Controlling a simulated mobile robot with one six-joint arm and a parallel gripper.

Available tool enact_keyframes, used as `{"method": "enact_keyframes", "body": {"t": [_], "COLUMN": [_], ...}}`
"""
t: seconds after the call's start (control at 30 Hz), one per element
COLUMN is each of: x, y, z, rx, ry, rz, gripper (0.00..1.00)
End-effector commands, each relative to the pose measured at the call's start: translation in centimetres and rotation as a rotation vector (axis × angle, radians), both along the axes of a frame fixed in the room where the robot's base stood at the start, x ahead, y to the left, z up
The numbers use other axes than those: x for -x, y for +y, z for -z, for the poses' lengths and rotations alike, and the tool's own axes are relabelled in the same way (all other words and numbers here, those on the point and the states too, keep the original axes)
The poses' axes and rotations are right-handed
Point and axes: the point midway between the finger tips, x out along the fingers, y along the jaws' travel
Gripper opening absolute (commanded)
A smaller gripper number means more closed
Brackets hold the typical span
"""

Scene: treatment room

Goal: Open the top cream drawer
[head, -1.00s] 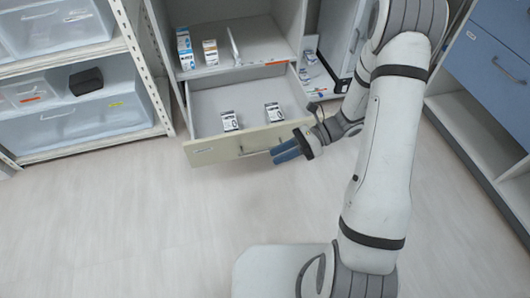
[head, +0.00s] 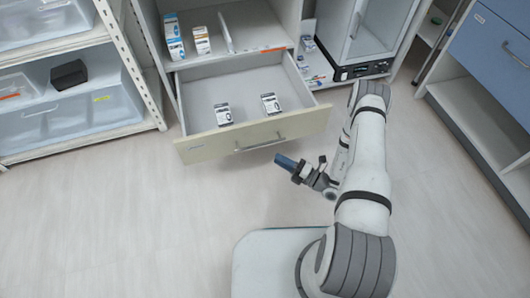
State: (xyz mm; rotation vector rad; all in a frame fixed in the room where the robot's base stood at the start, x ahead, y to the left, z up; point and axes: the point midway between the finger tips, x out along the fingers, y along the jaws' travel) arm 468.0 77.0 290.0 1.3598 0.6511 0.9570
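The top cream drawer (head: 209,147) is pulled out of the cabinet in the head view, showing its grey inside. Its metal bar handle (head: 259,143) is on the front face. Two small white and black boxes, one on the left (head: 223,114) and one on the right (head: 271,104), lie inside the drawer. My gripper (head: 285,162) with blue fingers is in front of the drawer, below and right of the handle, and apart from it. The fingers look close together, but the view is too small to tell whether they are open or shut.
An open shelf (head: 250,50) above the drawer holds several small boxes (head: 174,36). A white rack (head: 130,60) with clear bins stands at left. A glass-door unit (head: 365,40) is behind my arm; blue drawers (head: 500,50) stand at right. The floor (head: 130,220) in front is clear.

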Motion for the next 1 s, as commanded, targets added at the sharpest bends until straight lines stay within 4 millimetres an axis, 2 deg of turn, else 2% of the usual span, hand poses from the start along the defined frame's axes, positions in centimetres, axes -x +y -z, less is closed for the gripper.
{"method": "enact_keyframes", "body": {"t": [0.2, 0.4, 0.83, 1.0], "x": [-1.4, -2.5, -3.0, -2.9], "y": [3.4, 5.6, 6.3, 6.3], "z": [-0.3, -0.7, -1.0, -1.0], "rx": [0.002, 0.001, 0.002, 0.002], "ry": [-0.003, -0.003, -0.002, -0.002], "rz": [-0.017, -0.019, -0.018, -0.018], "gripper": [0.32, 0.32, 0.32, 0.18]}}
